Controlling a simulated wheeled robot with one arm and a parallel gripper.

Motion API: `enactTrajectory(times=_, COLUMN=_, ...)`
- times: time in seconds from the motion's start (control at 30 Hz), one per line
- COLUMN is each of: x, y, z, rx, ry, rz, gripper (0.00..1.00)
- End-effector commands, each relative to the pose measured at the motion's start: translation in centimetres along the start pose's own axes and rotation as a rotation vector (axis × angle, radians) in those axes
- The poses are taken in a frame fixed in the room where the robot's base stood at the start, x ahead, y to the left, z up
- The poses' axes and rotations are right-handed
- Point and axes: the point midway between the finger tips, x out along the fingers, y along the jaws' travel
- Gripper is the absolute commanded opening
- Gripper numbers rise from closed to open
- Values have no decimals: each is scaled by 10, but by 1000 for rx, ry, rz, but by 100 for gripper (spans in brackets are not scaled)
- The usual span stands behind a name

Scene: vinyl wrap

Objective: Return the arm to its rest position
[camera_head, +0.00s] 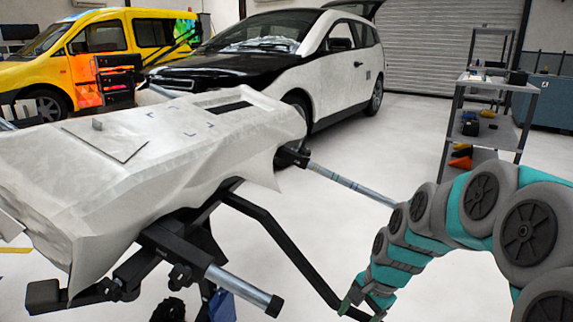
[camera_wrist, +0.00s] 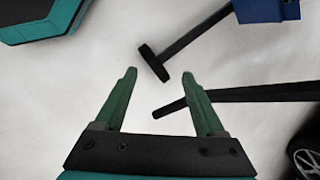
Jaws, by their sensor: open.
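My arm reaches in from the right of the head view and bends downward, its grey and teal links clear of the wrapped part. My gripper (camera_head: 362,301) is at the bottom of the head view, low and beside a black stand leg; part of it is cut off by the frame edge.
A white-wrapped bumper (camera_head: 190,150) rests on a black stand (camera_head: 285,245) at left. Black stand bars (camera_wrist: 250,94) lie close to the fingers in the wrist view. A grey shelf cart (camera_head: 495,135) stands at right. A white car (camera_head: 325,60) and yellow van (camera_head: 95,40) are behind.

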Motion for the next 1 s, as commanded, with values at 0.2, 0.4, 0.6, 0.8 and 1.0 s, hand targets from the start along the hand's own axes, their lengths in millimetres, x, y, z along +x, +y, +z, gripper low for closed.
enactTrajectory(times=0.2, x=-45, y=49, z=65, rx=-338, ry=2, rz=107, gripper=72)
enactTrajectory(times=0.4, x=-76, y=106, z=111, rx=-615, ry=-16, rz=212, gripper=72)
enactTrajectory(times=0.6, x=-99, y=162, z=144, rx=-837, ry=-51, rz=305, gripper=72)
enactTrajectory(times=0.8, x=-109, y=196, z=160, rx=-949, ry=-81, rz=354, gripper=72)
enactTrajectory(times=1.0, x=-110, y=201, z=162, rx=-972, ry=-88, rz=361, gripper=72)
